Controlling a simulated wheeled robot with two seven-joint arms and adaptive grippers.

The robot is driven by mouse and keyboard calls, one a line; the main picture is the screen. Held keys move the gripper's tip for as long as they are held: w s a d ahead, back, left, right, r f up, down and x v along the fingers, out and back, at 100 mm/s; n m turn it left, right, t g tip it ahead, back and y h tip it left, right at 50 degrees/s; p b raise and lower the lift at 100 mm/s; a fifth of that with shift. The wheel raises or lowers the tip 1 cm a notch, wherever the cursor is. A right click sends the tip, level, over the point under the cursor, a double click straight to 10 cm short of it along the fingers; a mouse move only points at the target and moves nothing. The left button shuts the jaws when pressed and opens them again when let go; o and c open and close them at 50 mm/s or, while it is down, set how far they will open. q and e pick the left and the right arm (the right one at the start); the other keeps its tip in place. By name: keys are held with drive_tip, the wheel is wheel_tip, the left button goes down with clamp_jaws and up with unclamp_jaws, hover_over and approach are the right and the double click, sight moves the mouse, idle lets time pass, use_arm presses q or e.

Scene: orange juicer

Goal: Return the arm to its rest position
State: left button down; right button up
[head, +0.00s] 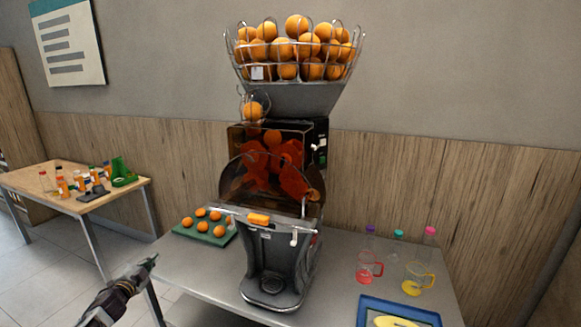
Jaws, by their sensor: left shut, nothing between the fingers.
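My left gripper (146,267) comes in from the lower left of the head view. It is shut and empty, in the air by the left edge of the grey table (205,265). It is apart from the orange juicer (270,250), which stands on that table with a wire basket of oranges (297,47) on top. My right gripper is not in view.
A green tray (206,231) with several oranges lies left of the juicer. Bottles, a red jug (368,268), a yellow jug (415,278) and a blue tray (368,312) are at the right. A wooden table (40,183) with bottles stands at the far left.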

use_arm(q)
drive_tip(key=s+a+f+n+g+y, duration=0.15)
drive_tip(key=s+f, duration=0.35)
drive_tip(key=f, duration=0.5)
drive_tip(key=s+a+f+n+g+y, duration=0.1)
drive_tip(key=s+f+n+g, duration=0.3)
drive_tip(key=f, duration=0.7)
drive_tip(key=s+a+f+n+g+y, duration=0.1)
drive_tip(key=s+a+f+g, duration=0.1)
drive_tip(key=s+f, duration=0.65)
drive_tip(key=s+d+f+n+g, duration=0.1)
drive_tip(key=s+d+f+g, duration=0.15)
drive_tip(key=s+f, duration=0.55)
drive_tip(key=s+d+f+n+g, duration=0.1)
drive_tip(key=s+d+f, duration=0.2)
drive_tip(key=s+f, duration=0.5)
drive_tip(key=s+d+f+g+h, duration=0.1)
drive_tip(key=s+d+f, duration=0.3)
drive_tip(key=s, duration=0.6)
drive_tip(key=s+d+f+g+h, duration=0.1)
drive_tip(key=s+d+f+g, duration=0.1)
drive_tip(key=s+d+f, duration=0.3)
drive_tip(key=s+d+f+g+h, duration=0.1)
drive_tip(key=s+d+f, duration=0.3)
drive_tip(key=s+d, duration=0.6)
drive_tip(key=s+n, duration=0.1)
drive_tip(key=s, duration=0.6)
drive_tip(key=shift+d+f+g, duration=0.3)
drive_tip(key=shift+f, duration=0.1)
drive_tip(key=shift+s, duration=0.1)
